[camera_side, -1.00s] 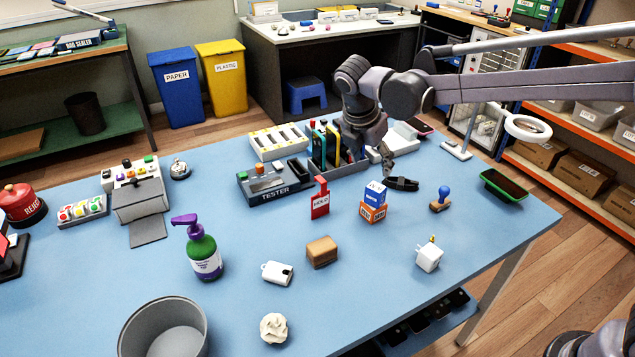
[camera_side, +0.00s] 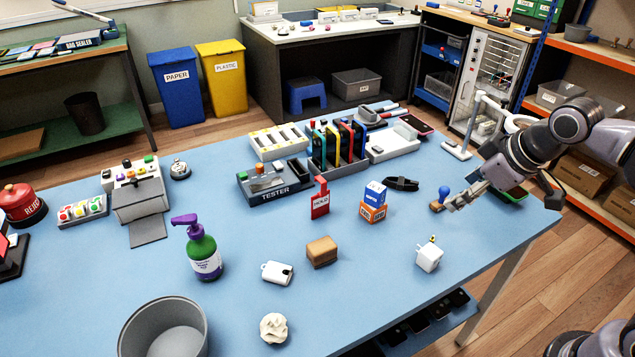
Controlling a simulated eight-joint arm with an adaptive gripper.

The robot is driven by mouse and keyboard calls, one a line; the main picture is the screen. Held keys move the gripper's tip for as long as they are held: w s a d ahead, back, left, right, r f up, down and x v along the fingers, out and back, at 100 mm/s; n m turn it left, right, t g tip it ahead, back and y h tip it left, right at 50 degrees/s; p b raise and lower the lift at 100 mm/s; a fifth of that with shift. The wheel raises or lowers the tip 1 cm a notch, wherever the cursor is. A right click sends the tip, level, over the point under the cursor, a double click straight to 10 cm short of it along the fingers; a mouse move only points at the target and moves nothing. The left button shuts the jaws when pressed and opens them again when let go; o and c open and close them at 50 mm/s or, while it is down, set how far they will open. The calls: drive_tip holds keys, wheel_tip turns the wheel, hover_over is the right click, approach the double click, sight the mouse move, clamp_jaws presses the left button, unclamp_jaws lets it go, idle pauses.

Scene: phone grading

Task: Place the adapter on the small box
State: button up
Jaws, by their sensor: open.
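The white cube-shaped adapter (camera_side: 428,258) with small yellowish prongs on top stands on the blue table at the right front. A small brown box (camera_side: 321,252) lies left of it, with bare table between them. A small blue box (camera_side: 375,192) sits on an orange box (camera_side: 373,212) farther back. Which of these is the small box I cannot tell. My gripper (camera_side: 460,200) is open at the table's right side, close to the blue-handled stamp (camera_side: 439,200), behind and right of the adapter. Whether it touches the stamp is unclear. It is apart from the adapter.
A white earbud-like case (camera_side: 277,272), a crumpled paper ball (camera_side: 273,328) and a green pump bottle (camera_side: 204,252) stand at the front. A red sign holder (camera_side: 320,199) stands near the stacked boxes. The table (camera_side: 375,285) is clear between the brown box and the adapter.

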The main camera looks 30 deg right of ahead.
drive_tip(key=s+m, duration=0.1)
drive_tip(key=s+f+m, duration=0.1)
drive_tip(key=s+f+m+t, duration=0.1)
drive_tip(key=m, duration=0.1)
drive_tip(key=shift+d, duration=0.25)
